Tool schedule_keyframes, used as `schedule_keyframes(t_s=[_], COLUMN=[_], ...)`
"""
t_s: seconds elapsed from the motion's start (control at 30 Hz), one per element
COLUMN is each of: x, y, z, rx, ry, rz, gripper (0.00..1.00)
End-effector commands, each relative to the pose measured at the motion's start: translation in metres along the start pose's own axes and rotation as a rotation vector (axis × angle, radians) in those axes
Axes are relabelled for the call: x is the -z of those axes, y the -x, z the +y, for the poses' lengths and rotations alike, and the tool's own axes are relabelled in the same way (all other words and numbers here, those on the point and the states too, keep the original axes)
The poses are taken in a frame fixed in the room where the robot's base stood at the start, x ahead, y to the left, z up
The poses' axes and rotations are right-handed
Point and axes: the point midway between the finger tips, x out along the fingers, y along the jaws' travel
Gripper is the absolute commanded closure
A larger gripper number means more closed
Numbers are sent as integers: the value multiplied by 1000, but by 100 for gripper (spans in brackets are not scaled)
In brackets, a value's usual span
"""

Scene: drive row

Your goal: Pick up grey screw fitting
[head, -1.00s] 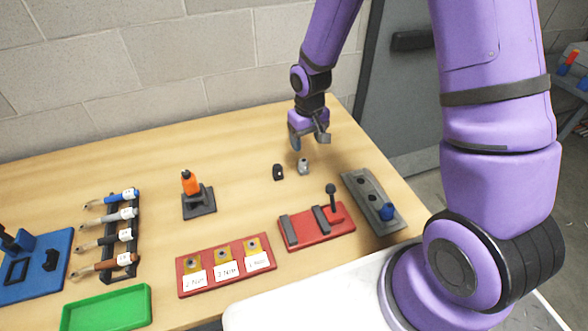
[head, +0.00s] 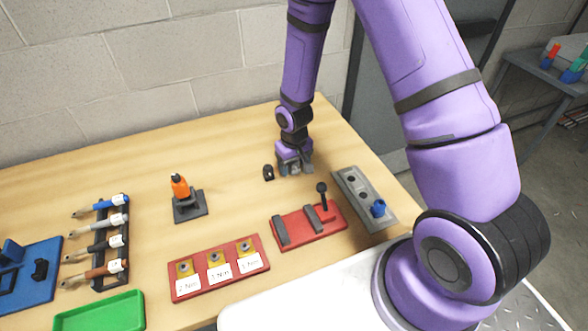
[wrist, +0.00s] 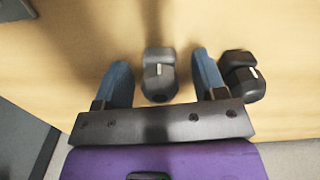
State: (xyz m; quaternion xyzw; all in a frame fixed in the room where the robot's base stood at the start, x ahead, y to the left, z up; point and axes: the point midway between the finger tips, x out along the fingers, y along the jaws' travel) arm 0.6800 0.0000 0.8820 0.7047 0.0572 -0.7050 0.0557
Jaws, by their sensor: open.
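The grey screw fitting (wrist: 159,75) stands on the table between the two fingers of my gripper in the wrist view, with a gap to each finger. My gripper (wrist: 162,80) is open and low over the table. In the head view my gripper (head: 296,170) covers the grey fitting. A black fitting (wrist: 243,76) is just outside the right finger in the wrist view, touching or very close to it. The black fitting (head: 268,173) shows left of my gripper in the head view.
A red block with a black lever (head: 310,226) and a grey plate with a blue knob (head: 364,198) stand nearby. An orange-topped tool on a dark stand (head: 187,199) is to the left. A red labelled tray (head: 219,267) lies in front. Table behind the fittings is clear.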

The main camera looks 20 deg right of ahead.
Motion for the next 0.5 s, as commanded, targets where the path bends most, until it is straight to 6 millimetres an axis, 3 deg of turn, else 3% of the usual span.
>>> schedule_keyframes(t_s=[0.27, 0.37, 0.5], x=[0, 0, 0], y=[-3, -3, -3], z=[0, 0, 0], rx=[0, 0, 0], ry=[-1, 0, -1], rz=[1, 1, 1], gripper=[35, 54, 86])
